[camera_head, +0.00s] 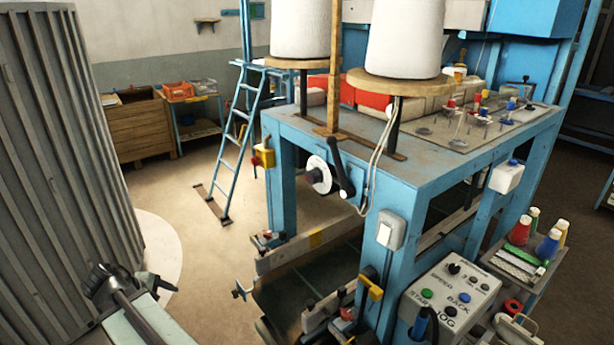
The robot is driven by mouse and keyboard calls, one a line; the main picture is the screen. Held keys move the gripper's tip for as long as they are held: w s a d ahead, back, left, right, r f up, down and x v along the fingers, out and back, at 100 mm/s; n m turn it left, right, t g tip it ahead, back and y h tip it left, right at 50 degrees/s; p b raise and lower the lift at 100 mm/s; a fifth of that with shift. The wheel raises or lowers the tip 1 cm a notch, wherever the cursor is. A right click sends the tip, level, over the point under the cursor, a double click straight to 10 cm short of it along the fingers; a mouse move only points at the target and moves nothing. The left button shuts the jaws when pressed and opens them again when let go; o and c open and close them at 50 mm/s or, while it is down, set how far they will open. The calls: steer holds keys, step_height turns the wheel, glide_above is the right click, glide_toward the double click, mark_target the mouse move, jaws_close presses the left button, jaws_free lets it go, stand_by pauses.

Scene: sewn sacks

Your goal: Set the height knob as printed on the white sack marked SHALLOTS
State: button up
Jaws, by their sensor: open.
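No sack with the word SHALLOTS can be made out. A white round dial (319,175) with a black crank handle (343,169) is on the near side of the blue machine frame; its markings are too small to read. I cannot tell whether it is the height knob. My gripper (127,280) is at the lower left, open and empty, far from the dial and the box.
Two large white thread cones (403,38) stand on top of the machine (420,150). A ribbed grey column (65,150) fills the left. A blue ladder (240,125) and wooden crate (137,125) stand behind. Bare floor (215,265) lies between my gripper and the machine.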

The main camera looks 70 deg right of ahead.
steer(key=s+d+r+n+g+h, duration=0.1)
steer(key=s+d+r, duration=0.1)
steer(key=d, duration=0.2)
steer(key=s+d+r+h+p, duration=0.1)
steer(key=d+r, duration=0.1)
steer(key=d, duration=0.2)
steer(key=s+d+r+n+g+h, duration=0.1)
steer(key=s+d+r, duration=0.15)
steer(key=d, duration=0.25)
steer(key=n+g+h+p, duration=0.3)
steer(key=n+g+h, duration=0.3)
steer(key=n, duration=0.1)
glide_toward(309, 179)
steer(key=d, duration=0.2)
steer(key=x, duration=0.7)
steer(key=shift+s, duration=0.55)
